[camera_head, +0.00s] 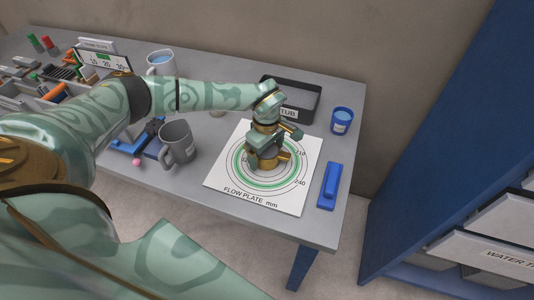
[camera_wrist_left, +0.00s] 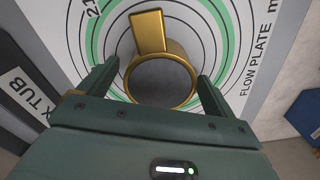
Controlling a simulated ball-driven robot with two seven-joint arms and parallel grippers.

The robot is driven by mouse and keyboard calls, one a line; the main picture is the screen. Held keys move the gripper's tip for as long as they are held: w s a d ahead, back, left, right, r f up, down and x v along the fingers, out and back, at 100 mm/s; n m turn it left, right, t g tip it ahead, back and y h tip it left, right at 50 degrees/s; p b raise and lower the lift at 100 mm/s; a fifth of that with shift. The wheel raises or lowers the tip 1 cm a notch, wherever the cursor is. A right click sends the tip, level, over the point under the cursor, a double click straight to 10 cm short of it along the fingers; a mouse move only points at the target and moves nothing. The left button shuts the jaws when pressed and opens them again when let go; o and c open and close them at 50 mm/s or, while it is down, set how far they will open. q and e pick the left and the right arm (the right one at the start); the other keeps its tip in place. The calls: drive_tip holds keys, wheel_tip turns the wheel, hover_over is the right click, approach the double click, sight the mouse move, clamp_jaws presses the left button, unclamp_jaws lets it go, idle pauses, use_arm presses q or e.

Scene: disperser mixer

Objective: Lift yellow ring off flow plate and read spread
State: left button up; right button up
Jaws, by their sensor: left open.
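The white flow plate (camera_head: 222,186) lies flat near the table's right end, marked with rings and a green band. The yellow ring (camera_wrist_left: 150,33) stands on the plate in the left wrist view, with a yellow tab on its side and grey inside. My left gripper (camera_head: 268,152) is above the plate, pointing down, and hides most of the ring in the head view. In the left wrist view its two open fingers (camera_wrist_left: 158,76) are on either side of the ring, with gaps showing. Whether they touch it lower down is hidden. My right gripper is not in view.
A black tub (camera_head: 303,92) is behind the plate, with a blue cup (camera_head: 341,121) beside it. A blue bar-like object (camera_head: 329,187) lies right of the plate. A grey mug (camera_head: 178,142) stands left, near the front edge. A white mug (camera_head: 161,62) is farther back.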

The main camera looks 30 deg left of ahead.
use_arm(q)
drive_tip(key=shift+r, duration=0.1)
drive_tip(key=c, duration=1.3)
drive_tip(key=shift+w+r, duration=0.1)
drive_tip(key=shift+r, duration=0.2)
wheel_tip(320, 180, up, 2)
drive_tip(key=shift+r+p, duration=0.2)
drive_tip(key=shift+p, duration=0.15)
drive_tip(key=shift+s+d+r+p, duration=1.15)
drive_tip(key=shift+s+d+r, duration=0.5)
drive_tip(key=shift+r, duration=1.05)
drive_tip(key=shift+s+d+r+p, duration=1.3)
drive_tip(key=shift+d+r, duration=0.6)
drive_tip(key=shift+r, duration=0.75)
drive_tip(key=shift+s+d+r+p, duration=1)
drive_tip(key=shift+s+d+r, duration=0.7)
drive_tip(key=shift+r, duration=1)
